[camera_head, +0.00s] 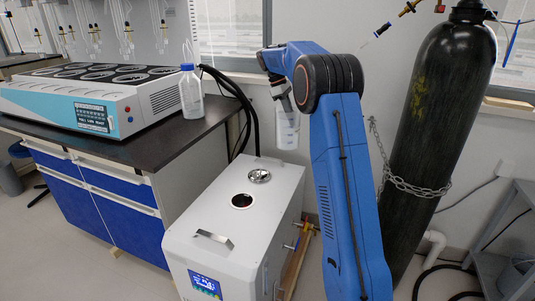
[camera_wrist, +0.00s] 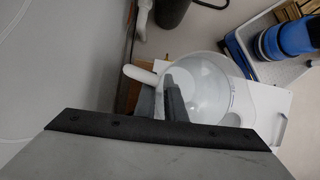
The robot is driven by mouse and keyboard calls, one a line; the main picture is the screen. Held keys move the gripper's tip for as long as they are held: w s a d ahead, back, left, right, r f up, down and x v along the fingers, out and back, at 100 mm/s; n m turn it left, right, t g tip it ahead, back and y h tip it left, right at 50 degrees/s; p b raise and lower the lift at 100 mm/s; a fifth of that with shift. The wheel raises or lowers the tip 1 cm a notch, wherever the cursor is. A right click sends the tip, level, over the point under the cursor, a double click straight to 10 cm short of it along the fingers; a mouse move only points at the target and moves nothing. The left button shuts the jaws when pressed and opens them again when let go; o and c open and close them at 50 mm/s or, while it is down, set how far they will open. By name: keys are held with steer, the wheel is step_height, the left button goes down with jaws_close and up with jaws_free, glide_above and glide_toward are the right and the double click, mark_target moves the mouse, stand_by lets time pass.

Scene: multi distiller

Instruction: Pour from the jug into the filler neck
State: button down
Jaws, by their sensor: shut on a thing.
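My gripper (camera_head: 284,103) is shut on a translucent white jug (camera_head: 287,132) and holds it up behind the white floor unit, near the wall. The jug looks about upright. In the wrist view my gripper's dark fingers (camera_wrist: 172,102) close at the jug's pale handle (camera_wrist: 140,75), and the jug's round opening (camera_wrist: 212,82) faces the camera. Its contents cannot be made out. The filler neck (camera_head: 242,201) is a dark round opening in the top of the white unit (camera_head: 205,222). The jug is apart from it, higher and farther back. A round metal cap (camera_head: 259,176) lies behind the neck.
A metal handle (camera_head: 214,238) stands on the unit's front top. A dark bench (camera_head: 150,145) at left carries the distiller (camera_head: 90,100) and a blue-capped bottle (camera_head: 191,92). Black hoses (camera_head: 240,95) run behind the unit. A chained black gas cylinder (camera_head: 440,110) stands at right.

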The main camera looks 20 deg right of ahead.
steer(key=s+f+m+y, duration=0.1)
steer(key=s+f+m, duration=0.2)
steer(key=s, duration=0.9)
steer(key=s+f+m+g+y, duration=0.1)
steer(key=s+f+m, duration=0.2)
steer(key=s, duration=0.8)
steer(key=shift+s+d+f+m, duration=0.2)
steer(key=shift+s+f+m, duration=0.15)
steer(key=shift+f, duration=0.6)
